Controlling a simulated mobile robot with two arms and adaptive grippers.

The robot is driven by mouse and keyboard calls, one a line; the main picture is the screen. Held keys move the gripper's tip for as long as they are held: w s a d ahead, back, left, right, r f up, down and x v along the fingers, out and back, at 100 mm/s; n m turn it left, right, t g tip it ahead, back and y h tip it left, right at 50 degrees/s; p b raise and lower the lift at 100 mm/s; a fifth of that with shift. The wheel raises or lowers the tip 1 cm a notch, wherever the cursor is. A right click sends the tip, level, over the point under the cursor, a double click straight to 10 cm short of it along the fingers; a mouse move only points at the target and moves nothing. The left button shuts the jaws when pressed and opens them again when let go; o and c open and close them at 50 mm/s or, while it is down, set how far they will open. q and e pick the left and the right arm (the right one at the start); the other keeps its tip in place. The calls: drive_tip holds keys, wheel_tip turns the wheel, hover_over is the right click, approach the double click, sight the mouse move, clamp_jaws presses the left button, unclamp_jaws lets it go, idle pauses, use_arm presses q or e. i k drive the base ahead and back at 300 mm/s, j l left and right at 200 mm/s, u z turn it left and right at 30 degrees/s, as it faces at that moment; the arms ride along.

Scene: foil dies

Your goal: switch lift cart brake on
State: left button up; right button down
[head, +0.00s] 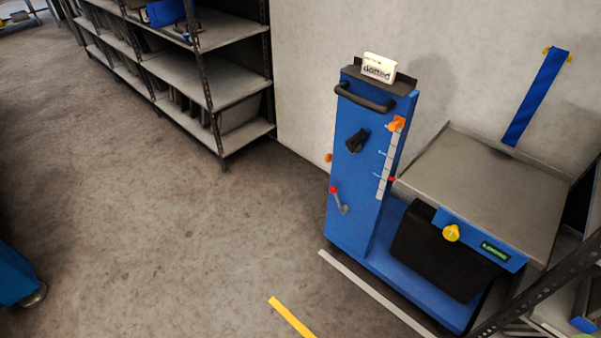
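A blue lift cart (349,170) stands upright near the wall at the right of the head view. A black handle bar (365,97) crosses its top, and a black knob (357,141) sits on its front. A lever with a red end (339,198) is lower on the column; I cannot tell which part is the brake. A grey platform (488,190) is joined at the cart's right, with a yellow knob (451,233) and a small green display (495,251) below its front edge. Neither gripper is in view.
Grey metal shelving (232,86) with a blue bin (166,12) stands at the upper left. A dark rack post (540,290) crosses the lower right corner. A yellow floor stripe (291,317) lies before the cart. The concrete floor (150,220) left of the cart is clear.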

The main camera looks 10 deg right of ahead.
sight(332, 189)
drive_tip(key=i+j, duration=0.25)
drive_tip(key=j, duration=0.15)
drive_tip(key=i+j+z, duration=0.1)
drive_tip(key=i+j, duration=0.45)
drive_tip(key=j, duration=0.25)
